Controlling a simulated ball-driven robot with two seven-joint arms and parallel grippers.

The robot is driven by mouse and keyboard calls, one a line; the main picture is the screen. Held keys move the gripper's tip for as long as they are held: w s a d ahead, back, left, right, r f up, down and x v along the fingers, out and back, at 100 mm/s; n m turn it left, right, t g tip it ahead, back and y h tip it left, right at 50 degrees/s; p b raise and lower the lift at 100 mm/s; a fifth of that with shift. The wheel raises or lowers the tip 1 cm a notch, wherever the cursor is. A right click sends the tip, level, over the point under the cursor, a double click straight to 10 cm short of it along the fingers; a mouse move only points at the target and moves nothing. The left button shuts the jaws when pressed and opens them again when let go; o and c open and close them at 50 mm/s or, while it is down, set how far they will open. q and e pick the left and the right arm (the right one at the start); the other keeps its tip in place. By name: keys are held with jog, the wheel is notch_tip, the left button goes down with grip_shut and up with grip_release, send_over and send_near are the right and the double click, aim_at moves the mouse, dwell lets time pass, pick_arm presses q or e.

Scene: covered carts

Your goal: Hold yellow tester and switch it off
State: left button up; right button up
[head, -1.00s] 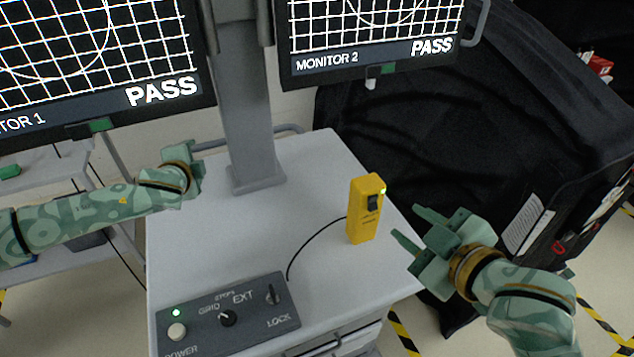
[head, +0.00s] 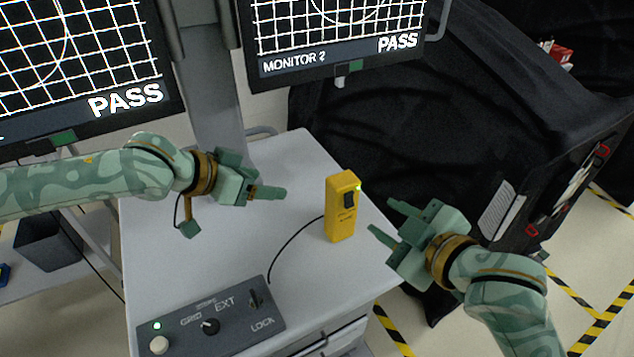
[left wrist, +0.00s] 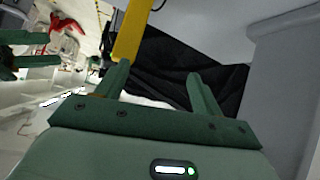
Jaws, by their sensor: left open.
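The yellow tester (head: 341,222) stands upright on the grey cart top (head: 240,240). It has a black rocker switch on its face and a lit green light at its top right corner. A black cable runs from it toward the control box. It also shows at the top of the left wrist view (left wrist: 133,32). My left gripper (head: 283,193) is open and empty, to the left of the tester and apart from it. My right gripper (head: 382,218) is open and empty, just right of the tester, fingers pointing toward it, not visibly touching.
A dark control box (head: 215,327) with a lit green light, a knob and a lock switch sits at the cart's front. Two monitors reading PASS, one of them Monitor 2 (head: 330,55), hang above the back. A black-covered cart (head: 400,120) stands behind on the right.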

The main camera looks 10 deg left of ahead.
aim_at(329, 209)
pick_arm(q)
jog(key=w+d+f+m+t+h, duration=0.2)
jog(key=w+d+m+h, duration=0.1)
jog(key=d+h, duration=0.55)
jog(key=shift+m+t+y, duration=0.3)
jog(key=shift+y, duration=0.25)
jog(key=f, duration=0.2)
jog(key=d+f, duration=0.1)
jog(key=f, duration=0.2)
jog(key=d+f, duration=0.1)
jog(key=f, duration=0.2)
jog(key=shift+s, duration=0.25)
jog(key=x, duration=0.6)
jog(key=shift+w+d, duration=0.1)
jog(key=shift+w+d+r, duration=0.15)
jog(key=shift+w+d, duration=0.05)
jog(key=shift+d, duration=0.15)
